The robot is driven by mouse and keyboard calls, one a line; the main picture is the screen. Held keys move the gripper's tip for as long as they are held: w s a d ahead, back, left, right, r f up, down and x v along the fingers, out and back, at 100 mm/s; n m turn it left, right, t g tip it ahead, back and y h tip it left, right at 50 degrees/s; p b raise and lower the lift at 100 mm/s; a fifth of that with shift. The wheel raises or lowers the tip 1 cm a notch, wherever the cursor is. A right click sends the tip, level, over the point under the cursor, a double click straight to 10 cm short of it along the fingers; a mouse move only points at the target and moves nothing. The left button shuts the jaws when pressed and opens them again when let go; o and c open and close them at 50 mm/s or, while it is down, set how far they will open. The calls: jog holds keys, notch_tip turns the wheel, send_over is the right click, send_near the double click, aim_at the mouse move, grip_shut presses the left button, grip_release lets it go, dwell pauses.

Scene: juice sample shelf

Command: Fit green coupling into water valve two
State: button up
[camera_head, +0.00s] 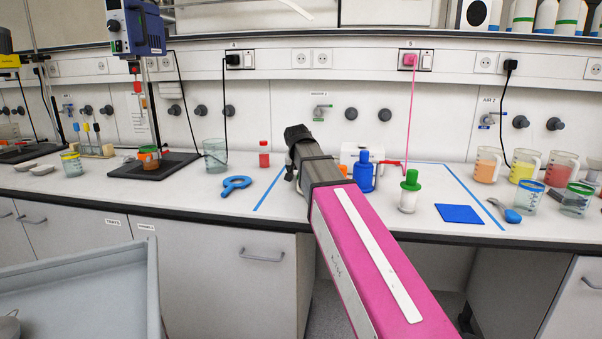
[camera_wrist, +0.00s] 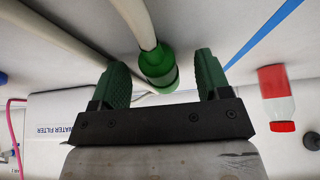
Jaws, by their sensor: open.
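In the wrist view the green coupling (camera_wrist: 158,66) sits on the end of a pale hose (camera_wrist: 142,22). It lies between the two fingers of my gripper (camera_wrist: 163,76), which are open, with a visible gap on each side of it. The head view shows my gripper (camera_head: 298,150) from behind, over the bench near the left blue tape line; the coupling is hidden there. A wall valve (camera_head: 321,110) with a greenish part sits under a small label that looks like a water label, too small to read surely. It is behind and above my gripper, apart from it.
A white water filter box (camera_wrist: 75,122) is close to one finger. Several jugs and beakers crowd the right.

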jog(key=c, duration=1.2)
jog(key=shift+r, duration=2.55)
jog(key=w+d+r+y, duration=0.2)
jog(key=w+r, duration=0.2)
jog(key=w+d+r+y, duration=0.1)
jog(key=w+d+r, duration=0.1)
jog(key=w+r, duration=0.2)
jog(key=w+d+r+m+t+y, duration=0.1)
jog(key=w+d+r+y, duration=0.1)
jog(key=w+r, duration=0.3)
jog(key=shift+w+d+y, duration=0.3)
jog(key=shift+w+d, duration=0.05)
jog(key=shift+w, duration=0.4)
